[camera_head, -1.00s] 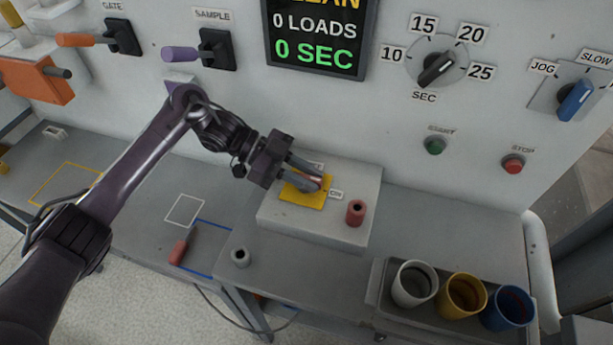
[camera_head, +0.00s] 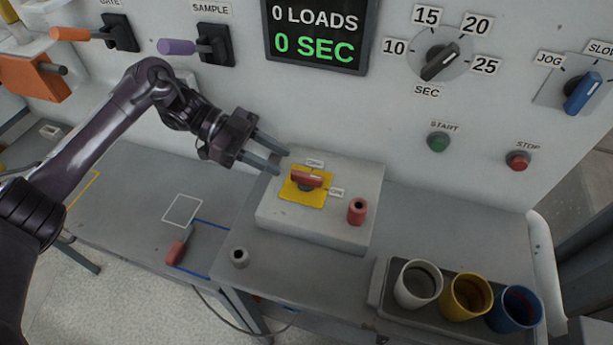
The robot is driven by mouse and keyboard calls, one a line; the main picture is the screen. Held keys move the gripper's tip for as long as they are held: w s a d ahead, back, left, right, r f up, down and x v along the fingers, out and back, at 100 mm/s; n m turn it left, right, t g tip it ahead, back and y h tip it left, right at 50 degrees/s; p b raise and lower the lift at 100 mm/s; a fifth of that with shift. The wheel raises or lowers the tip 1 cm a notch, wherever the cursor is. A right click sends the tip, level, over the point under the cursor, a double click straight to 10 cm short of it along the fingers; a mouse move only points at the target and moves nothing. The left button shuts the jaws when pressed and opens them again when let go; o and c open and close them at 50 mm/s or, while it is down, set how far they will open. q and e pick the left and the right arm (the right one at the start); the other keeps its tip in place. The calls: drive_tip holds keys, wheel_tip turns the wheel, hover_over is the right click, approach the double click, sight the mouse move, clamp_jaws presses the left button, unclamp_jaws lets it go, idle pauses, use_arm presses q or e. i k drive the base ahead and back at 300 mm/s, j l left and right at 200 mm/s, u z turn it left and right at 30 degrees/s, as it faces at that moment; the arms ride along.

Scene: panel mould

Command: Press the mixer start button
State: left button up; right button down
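The green START button (camera_head: 438,142) is on the white panel, under its START label, right of centre. The red STOP button (camera_head: 518,160) is to its right. My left gripper (camera_head: 283,160) is open and empty, with its two fingers apart. It is above and left of the red rotary switch (camera_head: 307,179) on a yellow plate (camera_head: 296,195), clear of it, and well left of the START button. The switch handle lies roughly level, between labels that are hard to read. My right gripper is not in view.
The switch sits on a grey box (camera_head: 312,226) with a red cylinder (camera_head: 357,211). A timer dial (camera_head: 438,62), JOG/SLOW selector (camera_head: 583,94) and screen (camera_head: 316,48) are on the panel. White, yellow and blue cups (camera_head: 466,296) stand in a tray at front right. Space before START is clear.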

sight(438, 144)
drive_tip(key=k+j, duration=0.25)
drive_tip(key=k, duration=0.25)
drive_tip(key=k+j, duration=0.2)
drive_tip(key=k, duration=0.25)
drive_tip(key=k+j, duration=0.25)
drive_tip(key=k, duration=0.25)
